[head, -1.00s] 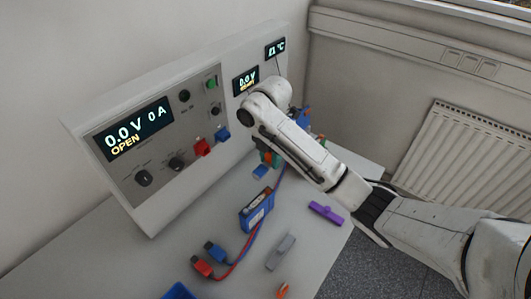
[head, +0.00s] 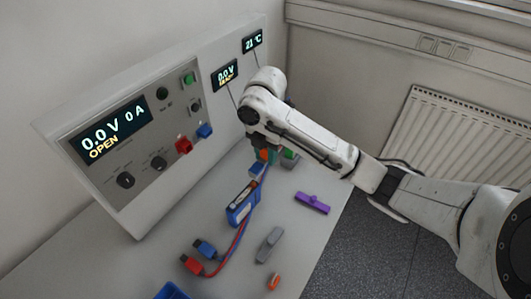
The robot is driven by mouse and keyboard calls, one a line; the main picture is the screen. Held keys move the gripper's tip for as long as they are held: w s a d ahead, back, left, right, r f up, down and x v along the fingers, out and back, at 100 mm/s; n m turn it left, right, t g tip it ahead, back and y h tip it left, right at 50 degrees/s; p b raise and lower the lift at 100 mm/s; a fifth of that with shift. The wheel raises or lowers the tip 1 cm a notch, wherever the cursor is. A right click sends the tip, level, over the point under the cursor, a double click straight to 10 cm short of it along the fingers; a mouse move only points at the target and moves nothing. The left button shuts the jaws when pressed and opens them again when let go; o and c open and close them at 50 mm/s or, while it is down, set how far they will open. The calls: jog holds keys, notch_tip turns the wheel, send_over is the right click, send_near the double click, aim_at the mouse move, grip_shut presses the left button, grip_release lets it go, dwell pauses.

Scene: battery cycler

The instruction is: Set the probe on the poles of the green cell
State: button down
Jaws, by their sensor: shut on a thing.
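No cell poles are visible.
The tester (head: 75,185) stands along the back left, reading 0.0 V, 0 A, OPEN. A blue pack (head: 242,205) with red (head: 192,265) and blue (head: 204,248) plugs lies in front. A purple piece (head: 312,203), a grey piece (head: 269,245) and an orange piece (head: 274,282) lie to the right.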

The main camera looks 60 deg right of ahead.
jog(key=d+r+b, duration=0.2)
jog(key=d, duration=0.7)
jog(key=d+r+b, duration=0.1)
jog(key=d+r, duration=0.2)
jog(key=d, duration=0.6)
jog(key=shift+s+f+b, duration=0.15)
jog(key=shift+f+b, duration=1.05)
jog(key=shift+f, duration=0.25)
jog(key=shift+s+f+b, duration=0.1)
jog(key=shift+f+b, duration=1.1)
jog(key=shift+f, duration=0.25)
jog(key=shift+a+p, duration=0.1)
jog(key=shift+p, duration=0.3)
jog(key=shift+f+b, duration=0.35)
jog(key=shift+f, duration=0.4)
jog(key=shift+r, duration=0.1)
notch_tip(320, 180, up, 7)
jog(key=p, duration=0.5)
jog(key=shift+p, duration=0.4)
dwell(0.8)
